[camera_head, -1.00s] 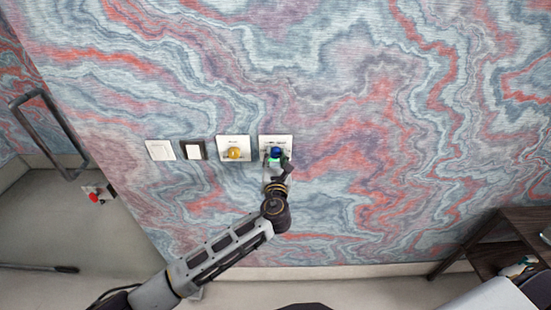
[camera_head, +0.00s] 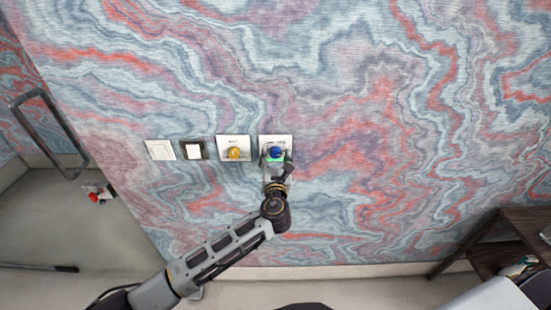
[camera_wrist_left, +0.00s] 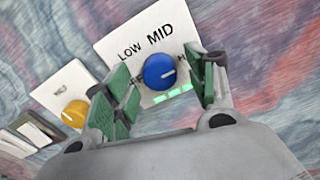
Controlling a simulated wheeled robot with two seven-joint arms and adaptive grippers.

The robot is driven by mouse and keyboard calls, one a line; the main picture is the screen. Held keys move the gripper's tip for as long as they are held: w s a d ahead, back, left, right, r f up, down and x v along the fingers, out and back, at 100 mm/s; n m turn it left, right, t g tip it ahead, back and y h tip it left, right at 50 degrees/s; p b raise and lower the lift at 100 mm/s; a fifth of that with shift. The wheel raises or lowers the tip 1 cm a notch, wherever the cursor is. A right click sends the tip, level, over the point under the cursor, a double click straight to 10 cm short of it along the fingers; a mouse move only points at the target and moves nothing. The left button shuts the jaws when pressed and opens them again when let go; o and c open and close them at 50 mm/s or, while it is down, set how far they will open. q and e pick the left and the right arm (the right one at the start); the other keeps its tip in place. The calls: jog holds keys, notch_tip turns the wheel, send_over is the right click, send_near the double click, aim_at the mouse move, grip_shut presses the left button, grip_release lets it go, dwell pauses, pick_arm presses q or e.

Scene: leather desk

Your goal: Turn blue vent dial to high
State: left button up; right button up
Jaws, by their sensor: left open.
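The blue vent dial (camera_head: 275,152) sits on a white plate (camera_head: 284,139), rightmost in the row on the wall. In the left wrist view the blue dial (camera_wrist_left: 160,71) has a white mark pointing right, toward a partly hidden label starting with H. LOW and MID are readable on its plate (camera_wrist_left: 113,44), and green bars (camera_wrist_left: 174,93) show beside the dial. My left gripper (camera_head: 276,166) is open, its green-padded fingers on either side of the dial in the left wrist view (camera_wrist_left: 160,88). I cannot tell whether they touch it. My right gripper is not in view.
A yellow dial (camera_head: 234,153) on a white plate is just left of the blue one. Further left are a dark-framed switch (camera_head: 194,150) and a white switch (camera_head: 160,150). A dark shelf (camera_head: 497,240) stands at the lower right. The wall right of the blue dial is clear.

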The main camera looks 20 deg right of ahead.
pick_arm(q)
jog(key=shift+s, duration=0.15)
jog(key=v, duration=1.1)
jog(key=shift+s+a, duration=0.2)
jog(key=shift+s, duration=0.1)
dwell(0.4)
